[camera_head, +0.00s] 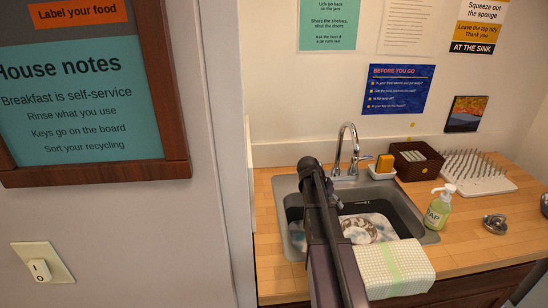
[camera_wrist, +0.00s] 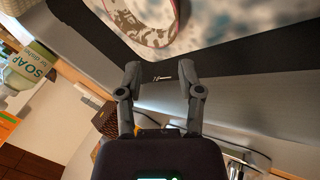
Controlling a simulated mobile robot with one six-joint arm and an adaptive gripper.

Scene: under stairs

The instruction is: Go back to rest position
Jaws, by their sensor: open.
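My gripper (camera_wrist: 160,72) is open and empty in the wrist view, its two fingers apart over the grey sink rim. In the head view my dark arm reaches over the sink (camera_head: 420,230), and the fingers are hard to make out there. A patterned plate or bowl (camera_head: 382,228) lies in the dark basin; its rimmed edge also shows at the top of the wrist view (camera_wrist: 152,38), beyond the fingertips. Nothing is between the fingers.
The tap (camera_head: 352,150) stands behind the sink. A sponge (camera_head: 385,163) in a white dish, brown basket (camera_head: 418,158), drying rack (camera_head: 475,172), soap bottle (camera_head: 438,207) and metal item (camera_head: 495,223) are right. A checked cloth (camera_head: 395,268) hangs at the front. A wall (camera_head: 205,150) stands left.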

